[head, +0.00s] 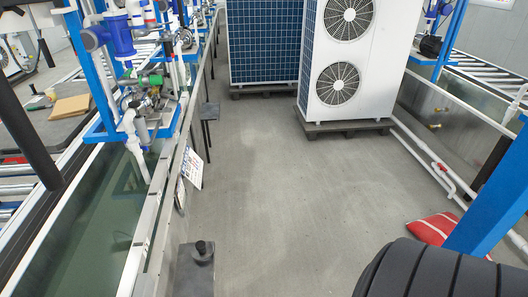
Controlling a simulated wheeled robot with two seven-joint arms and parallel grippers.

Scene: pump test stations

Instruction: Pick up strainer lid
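I cannot pick out a strainer lid with certainty. A pump test station with a blue frame (102,82) stands at the upper left of the head view. It carries a blue cylindrical housing (119,36), white pipes (133,132) and a cluster of small metal and green fittings (150,92). These fittings are too small to tell apart. Neither of my grippers shows in the head view.
A water tank (100,215) runs along the left. White fan units (338,95) and a blue-panelled unit (265,42) stand on pallets at the back. A black ribbed body (445,272) and a red cushion-like bag (433,228) are lower right. The middle floor is clear.

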